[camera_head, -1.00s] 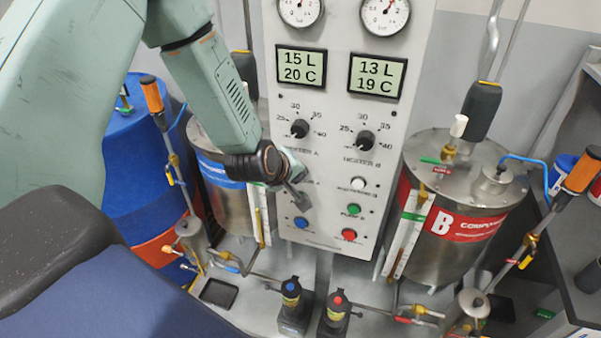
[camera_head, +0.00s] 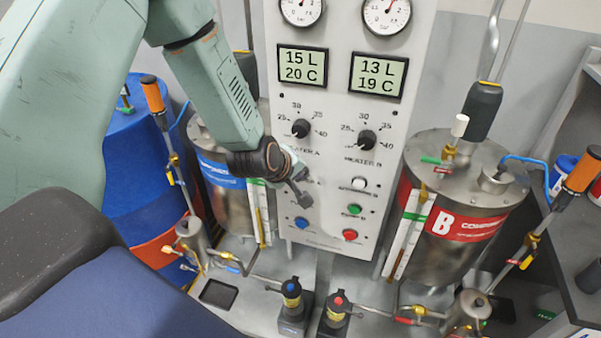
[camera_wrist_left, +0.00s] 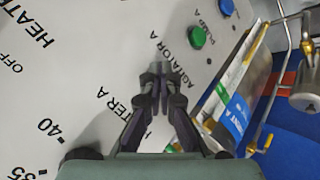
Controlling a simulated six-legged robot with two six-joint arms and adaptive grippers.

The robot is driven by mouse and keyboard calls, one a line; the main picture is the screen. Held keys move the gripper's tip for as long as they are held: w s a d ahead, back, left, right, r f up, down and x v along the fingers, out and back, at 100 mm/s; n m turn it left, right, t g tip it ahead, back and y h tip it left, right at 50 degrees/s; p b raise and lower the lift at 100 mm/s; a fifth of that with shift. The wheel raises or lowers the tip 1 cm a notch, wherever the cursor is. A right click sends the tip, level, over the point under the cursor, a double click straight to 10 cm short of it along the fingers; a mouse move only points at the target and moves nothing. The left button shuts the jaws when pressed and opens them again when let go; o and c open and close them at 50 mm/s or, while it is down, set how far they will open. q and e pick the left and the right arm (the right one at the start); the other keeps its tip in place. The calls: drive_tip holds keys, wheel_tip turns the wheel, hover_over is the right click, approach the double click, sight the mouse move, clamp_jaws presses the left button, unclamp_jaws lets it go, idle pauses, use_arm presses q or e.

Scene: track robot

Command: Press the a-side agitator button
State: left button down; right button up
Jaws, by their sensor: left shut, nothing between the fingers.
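The grey control panel (camera_head: 330,140) faces me. My left gripper (camera_head: 304,197) is shut and empty at its left column, below the heater A knob (camera_head: 301,128). In the left wrist view my shut fingertips (camera_wrist_left: 160,74) overlap the panel just beside the "AGITATOR A" label (camera_wrist_left: 178,60). The A-side agitator button is not clearly visible; the fingers seem to cover its place. I cannot tell whether they touch it. The green pump A button (camera_wrist_left: 197,37) lies beyond the fingertips, apart from them. My right gripper is not in view.
On the B side are a white agitator button (camera_head: 358,183), a green button (camera_head: 354,210) and a red button (camera_head: 350,235). A blue button (camera_head: 302,223) sits below my gripper. Metal tank B (camera_head: 455,245) stands right of the panel, and a blue drum (camera_head: 135,150) stands left.

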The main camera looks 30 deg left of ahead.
use_arm(q)
drive_tip(key=shift+s, duration=0.15)
drive_tip(key=s+d+p, duration=0.1)
drive_tip(key=s, duration=0.5)
drive_tip(key=shift+d, duration=0.15)
idle(0.5)
idle(1.4)
